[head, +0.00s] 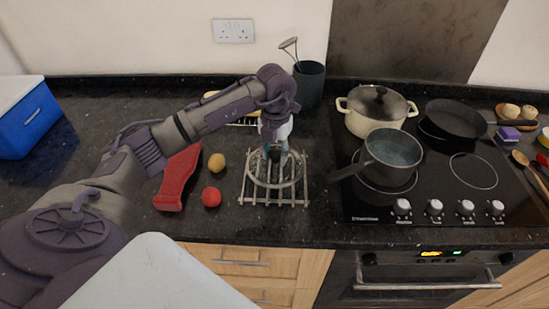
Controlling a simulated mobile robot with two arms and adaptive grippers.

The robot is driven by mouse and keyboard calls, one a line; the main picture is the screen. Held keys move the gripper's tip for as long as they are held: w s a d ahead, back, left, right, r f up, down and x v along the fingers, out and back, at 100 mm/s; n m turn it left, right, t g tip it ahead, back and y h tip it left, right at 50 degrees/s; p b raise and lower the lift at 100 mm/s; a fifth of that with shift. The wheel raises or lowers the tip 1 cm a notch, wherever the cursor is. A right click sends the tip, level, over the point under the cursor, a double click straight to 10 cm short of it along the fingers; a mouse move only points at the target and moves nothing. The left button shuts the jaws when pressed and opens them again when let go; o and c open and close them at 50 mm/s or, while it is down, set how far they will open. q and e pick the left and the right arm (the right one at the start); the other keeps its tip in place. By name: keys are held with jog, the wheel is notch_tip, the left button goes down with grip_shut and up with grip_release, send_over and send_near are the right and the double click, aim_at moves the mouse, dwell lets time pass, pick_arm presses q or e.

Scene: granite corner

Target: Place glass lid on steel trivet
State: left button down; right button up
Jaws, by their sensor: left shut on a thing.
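The steel trivet (248,195) is a rack of thin metal bars on the dark counter, left of the hob. The clear glass lid (290,180) is a round, see-through disc over the trivet's bars. Whether it touches the bars or hovers just above them I cannot tell. My left gripper (274,152) points down over the lid's middle and is shut on its knob, which the fingers mostly hide. My right gripper is not in view.
A red object (178,178), a yellow ball-like item (217,162) and a red one (212,196) lie left of the trivet. A dark utensil pot (310,86) stands behind. A saucepan (391,155) on the hob has its handle reaching towards the trivet. A blue box (30,120) stands far left.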

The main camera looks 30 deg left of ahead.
aim_at(275, 162)
pick_arm(q)
notch_tip(275, 162, down, 2)
jog(key=shift+f+p, duration=0.15)
jog(key=shift+p, duration=0.15)
jog(key=shift+f, duration=0.4)
jog(key=c, duration=0.7)
grip_release()
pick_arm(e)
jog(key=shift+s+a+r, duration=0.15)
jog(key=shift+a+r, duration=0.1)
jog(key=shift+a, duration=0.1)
pick_arm(q)
jog(key=shift+r, duration=0.3)
jog(key=shift+r+b, duration=0.3)
notch_tip(275, 162, up, 11)
jog(key=b, duration=0.2)
jog(key=shift+r+b, duration=0.1)
jog(key=shift+b, duration=0.3)
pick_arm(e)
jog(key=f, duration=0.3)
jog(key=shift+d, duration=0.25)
